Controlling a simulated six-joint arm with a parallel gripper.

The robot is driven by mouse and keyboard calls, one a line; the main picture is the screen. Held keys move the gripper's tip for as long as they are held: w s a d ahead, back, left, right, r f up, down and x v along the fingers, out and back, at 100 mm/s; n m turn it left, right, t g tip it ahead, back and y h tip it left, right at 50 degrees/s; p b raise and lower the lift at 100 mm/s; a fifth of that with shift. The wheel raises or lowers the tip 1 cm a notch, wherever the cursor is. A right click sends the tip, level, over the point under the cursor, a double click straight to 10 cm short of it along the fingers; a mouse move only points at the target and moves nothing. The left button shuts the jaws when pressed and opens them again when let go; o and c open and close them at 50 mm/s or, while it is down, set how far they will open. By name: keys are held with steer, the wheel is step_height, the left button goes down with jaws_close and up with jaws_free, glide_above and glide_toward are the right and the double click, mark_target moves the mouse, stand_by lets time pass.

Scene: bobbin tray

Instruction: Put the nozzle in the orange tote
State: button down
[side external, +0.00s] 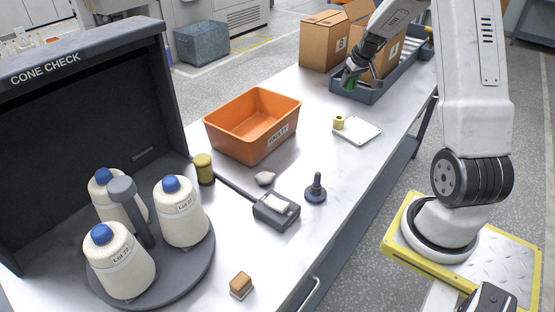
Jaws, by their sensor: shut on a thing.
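The orange tote (228,138) stands empty in the middle of the table, with a white label on its front side. My gripper (351,80) is at the back right, over the near end of a long grey tray (372,97). It is shut on a small green thing (350,82), mostly hidden by the fingers; I cannot tell its full shape or whether it touches the tray. A dark blue-grey piece with a round base and an upright stem (316,190) stands on the table right of the tote. It may be the nozzle, but I cannot be sure.
A white plate (358,131) and yellow spool (338,122) lie between tray and tote. A grey handheld device (276,211), white lump (265,178) and olive spool (204,168) are nearer. Yarn cones (181,215) stand at left.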

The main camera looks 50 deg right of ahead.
steer(key=w+a+r+n+y, duration=0.15)
steer(key=w+a+n, duration=0.35)
steer(key=w+a, duration=1.25)
steer(key=shift+t, duration=0.3)
steer(key=shift+w+d+f, duration=0.25)
steer(key=shift+f, duration=2.65)
steer(key=shift+w+d+f, duration=0.25)
steer(key=shift+w+f, duration=0.05)
steer(key=shift+f, duration=2.65)
steer(key=shift+w+d+f, duration=0.25)
steer(key=shift+f, duration=2.65)
steer(key=shift+f, duration=0.2)
steer(key=shift+c, duration=0.9)
jaws_free()
steer(key=shift+r, duration=0.1)
steer(key=v, duration=1.2)
